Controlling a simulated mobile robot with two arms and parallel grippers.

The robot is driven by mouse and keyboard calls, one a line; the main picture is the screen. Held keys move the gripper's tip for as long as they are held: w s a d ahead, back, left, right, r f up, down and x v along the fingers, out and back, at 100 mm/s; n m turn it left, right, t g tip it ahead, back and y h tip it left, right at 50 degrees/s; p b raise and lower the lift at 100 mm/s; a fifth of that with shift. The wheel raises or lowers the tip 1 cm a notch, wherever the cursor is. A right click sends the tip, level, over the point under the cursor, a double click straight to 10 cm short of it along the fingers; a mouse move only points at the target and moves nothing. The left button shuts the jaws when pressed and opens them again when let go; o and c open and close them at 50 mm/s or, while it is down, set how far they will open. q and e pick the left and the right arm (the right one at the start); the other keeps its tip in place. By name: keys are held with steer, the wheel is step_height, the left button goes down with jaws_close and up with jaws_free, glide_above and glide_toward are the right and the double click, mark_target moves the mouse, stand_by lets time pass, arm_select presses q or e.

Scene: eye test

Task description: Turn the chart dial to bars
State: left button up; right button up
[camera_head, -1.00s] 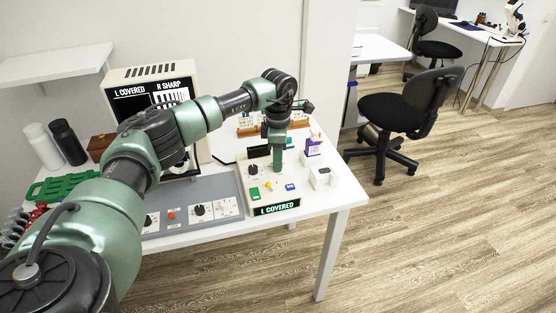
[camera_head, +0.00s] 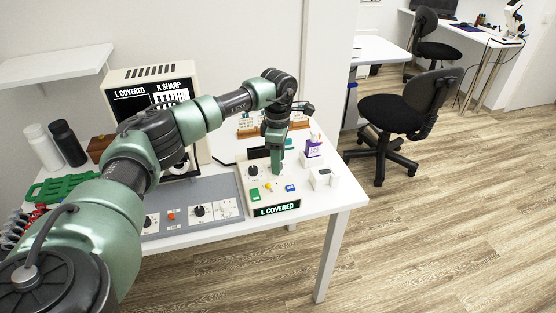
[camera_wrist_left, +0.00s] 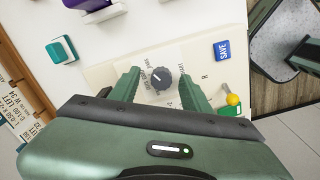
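My left gripper (camera_wrist_left: 160,88) is open around a dark round dial (camera_wrist_left: 160,78) in the wrist view, one finger on each side, with small gaps. A light mark on the dial points to the upper left; the printing around it is too small to read. In the head view my left gripper (camera_head: 277,172) points down over the cream control box (camera_head: 243,187) and hides this dial. Another dark knob (camera_head: 252,170) shows left of it. The box's front display (camera_head: 277,209) reads "L COVERED". The big screen (camera_head: 152,95) reads "L COVERED" and "R SHARP", with white bars.
A blue "SAVE" button (camera_wrist_left: 221,51), a yellow-tipped lever (camera_wrist_left: 233,100) and a green button (camera_head: 255,194) sit near the dial. A purple-and-white bottle (camera_head: 314,147) and a white block (camera_head: 324,178) stand at the right. A grey panel (camera_head: 180,197) lies left.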

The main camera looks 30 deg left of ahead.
arm_select(q)
step_height(320, 180, up, 8)
steer(key=shift+f+b, duration=0.15)
steer(key=shift+b, duration=0.3)
stand_by(0.6)
